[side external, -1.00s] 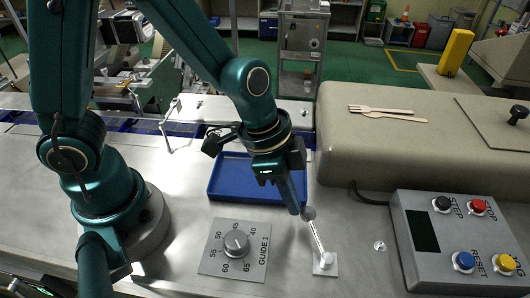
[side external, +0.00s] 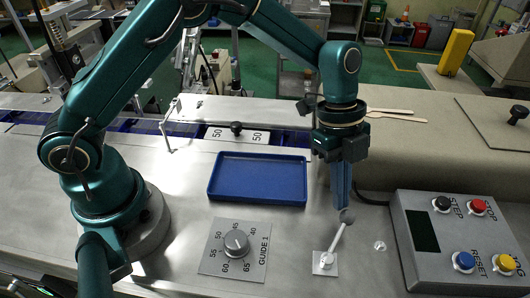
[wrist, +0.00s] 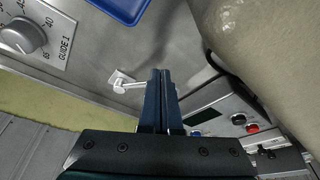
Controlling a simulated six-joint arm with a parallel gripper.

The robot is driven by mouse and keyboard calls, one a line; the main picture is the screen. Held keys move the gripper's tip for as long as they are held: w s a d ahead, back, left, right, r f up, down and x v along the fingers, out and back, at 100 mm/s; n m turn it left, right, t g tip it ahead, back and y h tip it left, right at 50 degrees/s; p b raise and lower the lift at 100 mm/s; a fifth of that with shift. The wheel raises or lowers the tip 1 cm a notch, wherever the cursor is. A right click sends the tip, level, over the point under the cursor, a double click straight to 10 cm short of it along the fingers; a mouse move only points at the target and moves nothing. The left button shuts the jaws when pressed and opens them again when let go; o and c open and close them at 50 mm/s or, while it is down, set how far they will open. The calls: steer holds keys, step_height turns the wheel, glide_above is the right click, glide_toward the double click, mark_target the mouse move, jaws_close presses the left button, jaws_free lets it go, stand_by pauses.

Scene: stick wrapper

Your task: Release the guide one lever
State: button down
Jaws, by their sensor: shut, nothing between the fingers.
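The guide one lever (side external: 333,243) is a thin metal rod with a round knob (side external: 347,215), mounted on a small square plate right of the GUIDE 1 dial (side external: 236,244). In the side view it leans up and to the right from its pivot. My gripper (side external: 342,205) is shut and points down, its fingertips at or very near the knob; I cannot tell whether they touch it. In the wrist view the lever (wrist: 130,85) runs toward my shut fingers (wrist: 162,75), which hide its knob end.
An empty blue tray (side external: 258,197) lies left of my gripper. A grey control box (side external: 460,240) with coloured buttons stands to the right. A beige housing (side external: 440,150) with wooden cutlery is behind. A small clear button-like piece (side external: 380,246) lies between lever and box.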

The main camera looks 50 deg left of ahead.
steer(key=shift+w+d+m, duration=0.15)
steer(key=shift+d+m, duration=0.15)
steer(key=shift+s+d, duration=0.15)
steer(key=shift+s, duration=0.65)
steer(key=a, duration=0.1)
steer(key=w+a, duration=0.1)
steer(key=w+a+r, duration=0.1)
steer(key=a, duration=0.1)
steer(key=v, duration=0.9)
steer(key=shift+w+d+r, duration=0.2)
steer(key=shift+d+r, duration=0.05)
steer(key=shift+r, duration=0.15)
